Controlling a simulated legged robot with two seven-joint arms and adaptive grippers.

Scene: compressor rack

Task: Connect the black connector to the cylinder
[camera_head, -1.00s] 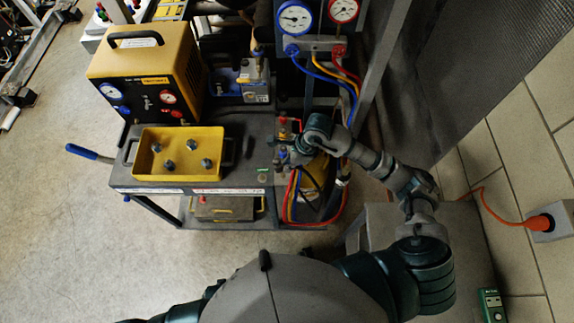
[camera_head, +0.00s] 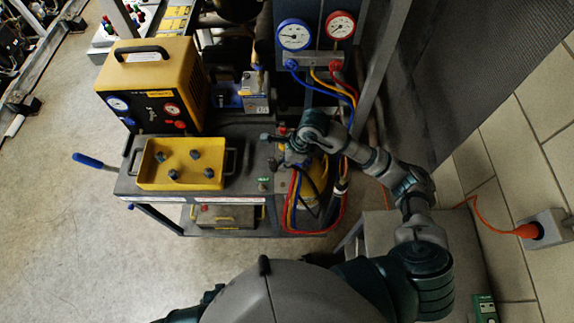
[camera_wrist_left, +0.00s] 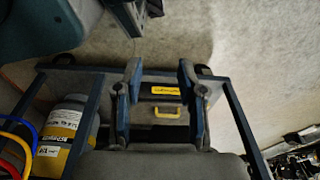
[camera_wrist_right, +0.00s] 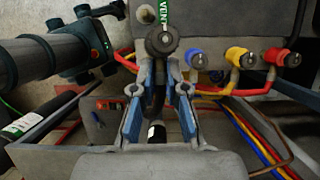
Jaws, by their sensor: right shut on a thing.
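My right gripper (camera_wrist_right: 160,85) is shut on the black connector (camera_wrist_right: 162,40), whose dark round end shows at the fingertips in the right wrist view. A black hose with a white band (camera_wrist_right: 155,132) runs down between the fingers. In the head view, my right gripper (camera_head: 280,152) is over the cart's right end, small and partly hidden by its wrist. The yellow and grey cylinder (camera_wrist_left: 65,125) stands on the cart's lower level in the left wrist view; in the head view, its yellow body (camera_head: 309,192) is partly hidden by hoses. My left gripper (camera_wrist_left: 160,85) is open and empty.
Blue, yellow and red hose fittings (camera_wrist_right: 237,57) are beside the right gripper. A gauge panel (camera_head: 315,62) stands behind. The cart top holds a yellow tray (camera_head: 182,183) and a yellow machine (camera_head: 150,85). Open floor (camera_head: 70,240) lies to the left.

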